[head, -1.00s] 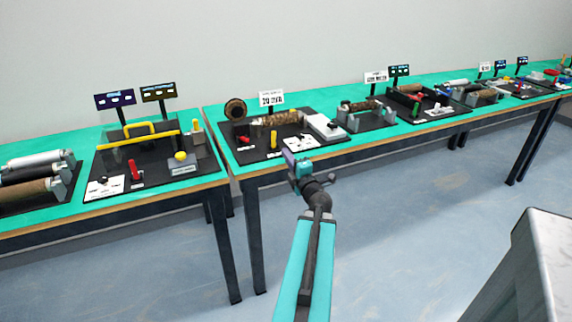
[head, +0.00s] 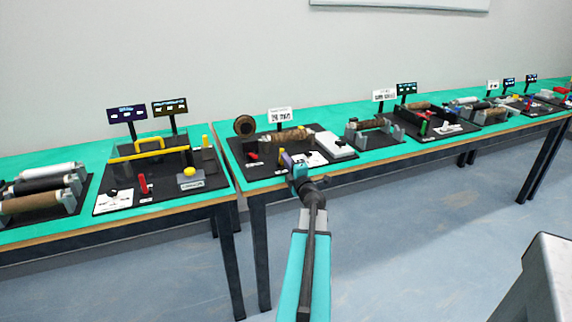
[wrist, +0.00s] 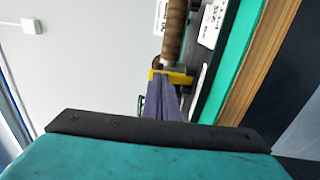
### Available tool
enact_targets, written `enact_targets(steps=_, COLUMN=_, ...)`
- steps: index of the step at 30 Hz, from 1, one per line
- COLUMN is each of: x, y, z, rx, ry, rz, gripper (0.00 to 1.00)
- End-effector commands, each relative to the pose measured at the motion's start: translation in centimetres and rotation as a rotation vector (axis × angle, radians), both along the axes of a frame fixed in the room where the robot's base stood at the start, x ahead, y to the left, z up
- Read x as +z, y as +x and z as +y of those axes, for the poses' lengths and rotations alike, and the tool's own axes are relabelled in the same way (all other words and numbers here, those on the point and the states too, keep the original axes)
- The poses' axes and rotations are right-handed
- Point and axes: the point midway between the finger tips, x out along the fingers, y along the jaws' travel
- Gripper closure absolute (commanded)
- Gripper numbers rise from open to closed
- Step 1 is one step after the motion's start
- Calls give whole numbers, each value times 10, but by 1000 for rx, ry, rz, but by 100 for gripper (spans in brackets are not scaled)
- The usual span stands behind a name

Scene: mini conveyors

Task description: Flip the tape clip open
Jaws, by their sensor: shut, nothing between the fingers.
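My gripper (head: 287,159) is at the front edge of the middle black board (head: 233,152), with its purple fingers shut and empty. In the wrist view my gripper (wrist: 164,88) points at a small yellow part (wrist: 174,76) close to the fingertips. I cannot tell whether they touch. A brown tape-like roll (wrist: 174,30) lies just beyond it; the roll (head: 287,137) also shows in the head view. I cannot make out the tape clip for certain. My fingers partly hide the yellow part.
A white box (head: 335,147) stands right of my gripper on the board, and a red piece (head: 253,157) to its left. A brown ring (head: 243,126) is at the back left. More stations line the green tables. The floor in front is clear.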

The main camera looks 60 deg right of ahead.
Motion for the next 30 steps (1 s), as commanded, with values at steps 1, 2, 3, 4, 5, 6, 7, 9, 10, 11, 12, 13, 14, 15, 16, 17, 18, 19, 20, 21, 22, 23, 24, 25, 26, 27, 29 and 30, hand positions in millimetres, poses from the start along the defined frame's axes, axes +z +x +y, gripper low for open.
enact_targets(steps=1, x=0, y=2, z=-1, rx=0, ry=0, rz=0, gripper=100)
enact_targets(steps=2, x=0, y=2, z=-2, rx=0, ry=0, rz=0, gripper=100)
enact_targets(steps=3, x=0, y=3, z=-2, rx=0, ry=0, rz=0, gripper=100)
enact_targets(steps=4, x=0, y=3, z=-2, rx=0, ry=0, rz=0, gripper=100)
enact_targets(steps=5, x=0, y=3, z=-2, rx=0, ry=0, rz=0, gripper=100)
enact_targets(steps=6, x=0, y=3, z=-2, rx=0, ry=0, rz=0, gripper=100)
enact_targets(steps=7, x=0, y=3, z=-2, rx=0, ry=0, rz=0, gripper=100)
enact_targets(steps=9, x=0, y=3, z=-2, rx=0, ry=0, rz=0, gripper=100)
enact_targets(steps=10, x=0, y=3, z=-2, rx=0, ry=0, rz=0, gripper=100)
enact_targets(steps=11, x=0, y=3, z=-2, rx=0, ry=-1, rz=1, gripper=100)
enact_targets(steps=12, x=0, y=3, z=-2, rx=0, ry=0, rz=0, gripper=100)
enact_targets(steps=13, x=0, y=3, z=-2, rx=0, ry=-1, rz=1, gripper=100)
enact_targets(steps=14, x=1, y=3, z=-2, rx=0, ry=-1, rz=1, gripper=100)
enact_targets(steps=15, x=1, y=4, z=-3, rx=1, ry=-1, rz=1, gripper=100)
enact_targets(steps=16, x=1, y=6, z=-4, rx=1, ry=-1, rz=1, gripper=100)
enact_targets(steps=17, x=2, y=7, z=-5, rx=1, ry=-1, rz=1, gripper=100)
enact_targets(steps=18, x=3, y=9, z=-7, rx=1, ry=-1, rz=1, gripper=100)
enact_targets(steps=19, x=4, y=11, z=-8, rx=1, ry=-1, rz=1, gripper=100)
enact_targets(steps=20, x=4, y=13, z=-9, rx=1, ry=-1, rz=1, gripper=100)
enact_targets(steps=21, x=6, y=14, z=-10, rx=1, ry=-1, rz=1, gripper=100)
enact_targets(steps=22, x=7, y=15, z=-11, rx=1, ry=-1, rz=0, gripper=100)
enact_targets(steps=23, x=8, y=16, z=-11, rx=1, ry=-1, rz=0, gripper=100)
enact_targets(steps=24, x=8, y=17, z=-12, rx=1, ry=-1, rz=0, gripper=100)
enact_targets(steps=25, x=8, y=17, z=-12, rx=1, ry=-1, rz=-2, gripper=100)
enact_targets(steps=26, x=9, y=17, z=-12, rx=1, ry=-1, rz=-2, gripper=100)
enact_targets(steps=27, x=9, y=17, z=-12, rx=1, ry=-2, rz=-2, gripper=100)
enact_targets(steps=29, x=10, y=18, z=-12, rx=1, ry=-2, rz=-4, gripper=100)
enact_targets(steps=30, x=10, y=18, z=-12, rx=1, ry=-2, rz=-5, gripper=100)
